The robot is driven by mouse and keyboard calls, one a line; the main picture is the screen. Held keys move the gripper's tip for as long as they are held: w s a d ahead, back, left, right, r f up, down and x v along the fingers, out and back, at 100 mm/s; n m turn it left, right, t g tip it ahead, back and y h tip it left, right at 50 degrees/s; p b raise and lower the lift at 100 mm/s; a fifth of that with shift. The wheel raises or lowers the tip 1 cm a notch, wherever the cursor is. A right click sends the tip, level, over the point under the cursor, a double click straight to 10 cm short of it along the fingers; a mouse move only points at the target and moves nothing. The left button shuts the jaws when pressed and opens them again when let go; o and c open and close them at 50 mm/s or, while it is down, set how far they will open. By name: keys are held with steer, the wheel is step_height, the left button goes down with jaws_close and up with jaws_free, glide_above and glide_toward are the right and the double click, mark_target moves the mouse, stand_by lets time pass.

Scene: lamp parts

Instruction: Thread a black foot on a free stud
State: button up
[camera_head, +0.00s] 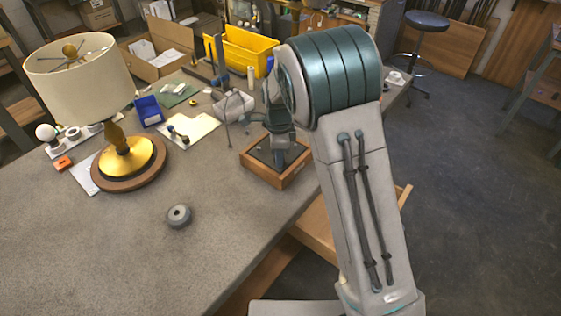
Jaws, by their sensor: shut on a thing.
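A square wooden base (262,176) with a dark recessed top sits near the right edge of the bench. A small light spot on that top may be a stud, but it is too small to tell. My gripper (280,158) points down over the base's top, toward its right half. It is shut on a small dark piece, apparently a black foot, mostly hidden by the jaws. I cannot tell whether the piece touches a stud. Other studs and feet on the base cannot be made out.
A lamp with a cream shade (80,85) stands at the left. A round grey part (179,216) lies on the bench (110,250). The front of the bench is mostly clear.

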steer(key=shift+s+f+m, duration=0.25)
steer(key=shift+f+m, duration=0.1)
steer(key=shift+m, duration=0.35)
steer(key=m+p, duration=0.2)
steer(key=m, duration=0.1)
steer(key=shift+r, duration=0.1)
steer(key=m+p, duration=0.1)
steer(key=m, duration=0.1)
steer(key=shift+m+p, duration=0.35)
steer(key=shift+m, duration=0.55)
